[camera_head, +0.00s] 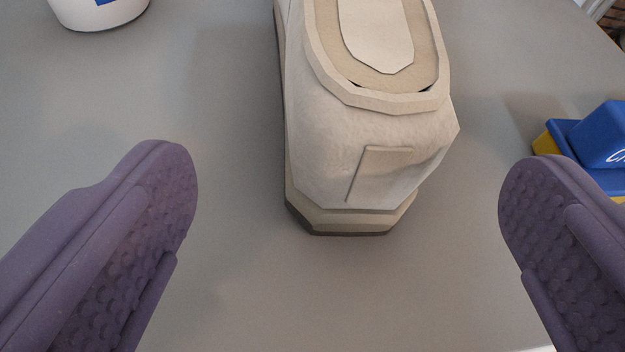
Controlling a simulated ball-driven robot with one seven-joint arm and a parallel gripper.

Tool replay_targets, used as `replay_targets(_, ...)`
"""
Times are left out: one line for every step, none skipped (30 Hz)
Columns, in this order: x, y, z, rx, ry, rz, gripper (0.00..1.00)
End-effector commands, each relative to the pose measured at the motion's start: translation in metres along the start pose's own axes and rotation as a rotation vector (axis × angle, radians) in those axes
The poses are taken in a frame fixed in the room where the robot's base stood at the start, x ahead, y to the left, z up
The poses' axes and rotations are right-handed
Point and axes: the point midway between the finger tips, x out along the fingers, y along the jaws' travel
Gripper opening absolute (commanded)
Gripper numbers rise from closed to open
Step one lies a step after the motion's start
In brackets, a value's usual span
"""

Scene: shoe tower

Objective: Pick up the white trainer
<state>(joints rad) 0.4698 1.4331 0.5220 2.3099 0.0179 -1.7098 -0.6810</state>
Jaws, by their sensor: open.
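The white trainer (375,150), cream-white with a dark sole edge, stands on the grey table at the upper middle of the view. Its heel end faces me, and its far end is cut off by the top of the picture. My gripper (348,200) is open, with one purple, studded finger at the lower left and the other at the lower right. The trainer's near end lies between the fingertips in the picture, with clear space on both sides. Neither finger touches it.
A white, rounded container (98,14) with a blue mark stands at the top left, partly cut off. A blue and yellow object (600,140) lies at the right edge, close behind the right finger in the picture. The grey table (255,290) is bare in front of the trainer.

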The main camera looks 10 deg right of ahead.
Motion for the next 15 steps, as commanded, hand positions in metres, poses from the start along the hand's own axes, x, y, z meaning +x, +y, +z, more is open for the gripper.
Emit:
replay_targets(-0.003, 0.0, 0.003, 0.003, -0.003, 0.004, 1.0)
replay_targets(-0.003, 0.0, 0.003, 0.004, -0.003, 0.006, 1.0)
replay_targets(-0.002, 0.0, 0.003, 0.004, -0.002, 0.007, 1.0)
replay_targets(0.0, 0.0, 0.003, 0.004, -0.001, 0.008, 1.0)
replay_targets(0.004, 0.0, 0.003, 0.004, 0.0, 0.008, 1.0)
replay_targets(0.008, 0.0, 0.004, 0.003, 0.001, 0.009, 1.0)
replay_targets(0.012, 0.0, 0.004, 0.003, 0.001, 0.009, 1.0)
replay_targets(0.016, 0.001, 0.004, 0.003, 0.001, 0.009, 1.0)
replay_targets(0.022, 0.001, 0.003, 0.004, 0.002, 0.01, 1.0)
replay_targets(0.027, 0.001, 0.003, 0.005, 0.001, 0.009, 1.0)
replay_targets(0.031, 0.001, 0.003, 0.004, 0.002, 0.01, 1.0)
replay_targets(0.037, 0.001, 0.002, 0.005, 0.002, 0.01, 1.0)
replay_targets(0.043, 0.002, 0.001, 0.005, 0.003, 0.01, 1.0)
replay_targets(0.048, 0.001, 0.0, 0.005, 0.002, 0.01, 1.0)
replay_targets(0.055, 0.001, -0.001, 0.006, 0.002, 0.01, 1.0)
